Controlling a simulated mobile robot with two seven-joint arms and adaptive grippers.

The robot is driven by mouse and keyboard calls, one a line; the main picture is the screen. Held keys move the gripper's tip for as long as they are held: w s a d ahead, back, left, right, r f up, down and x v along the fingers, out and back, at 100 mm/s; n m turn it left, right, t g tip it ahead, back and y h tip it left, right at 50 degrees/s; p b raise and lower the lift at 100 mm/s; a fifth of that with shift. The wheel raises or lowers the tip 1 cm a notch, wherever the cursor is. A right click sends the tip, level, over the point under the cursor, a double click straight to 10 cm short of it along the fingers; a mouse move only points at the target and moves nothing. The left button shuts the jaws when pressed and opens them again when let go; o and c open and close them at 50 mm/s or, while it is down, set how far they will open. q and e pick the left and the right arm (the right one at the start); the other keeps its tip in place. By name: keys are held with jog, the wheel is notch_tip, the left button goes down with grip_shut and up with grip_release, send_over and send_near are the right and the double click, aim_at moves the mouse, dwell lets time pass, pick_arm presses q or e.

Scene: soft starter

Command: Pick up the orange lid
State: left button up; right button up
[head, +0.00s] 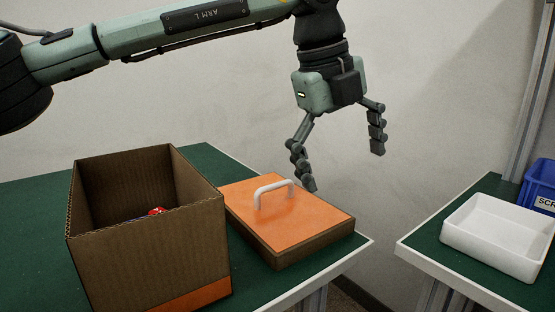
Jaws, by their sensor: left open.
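The orange lid (310,226) is a flat square with brown cardboard sides and a white arched handle (273,193) on top. It lies flat at the right end of the green table, beside the open cardboard box. My left gripper (344,171) is open and empty, with its fingers pointing down. In the picture it is above and to the right of the handle, over the lid's far side, and apart from the handle. One fingertip appears close to the lid's far edge; whether it touches cannot be told. My right gripper is not in view.
The open cardboard box (146,246) stands left of the lid, with a red item (156,211) and something blue inside. A gap separates the green table (221,163) from a second table (423,238) holding a white tray (492,240) and a blue bin (538,186).

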aim_at(276, 184)
pick_arm(q)
jog(key=w+a+y, duration=0.1)
jog(key=a+y, duration=0.1)
jog(key=a, duration=0.1)
jog(key=w+a+n+t+y, duration=0.1)
jog(key=w+a, duration=0.1)
jog(key=a, duration=0.1)
jog(key=w+a+n+t+y, duration=0.1)
jog(key=w+a+y, duration=0.1)
jog(key=a, duration=0.1)
jog(key=shift+w+a+f+y, duration=0.1)
jog(key=shift+f+y, duration=0.2)
jog(key=shift+x, duration=0.9)
jog(key=shift+w+a+f, duration=0.1)
jog(key=shift+w+f, duration=0.05)
jog(key=shift+f, duration=0.5)
jog(key=x, duration=0.4)
jog(key=shift+p, duration=0.35)
jog(key=c, duration=1.3)
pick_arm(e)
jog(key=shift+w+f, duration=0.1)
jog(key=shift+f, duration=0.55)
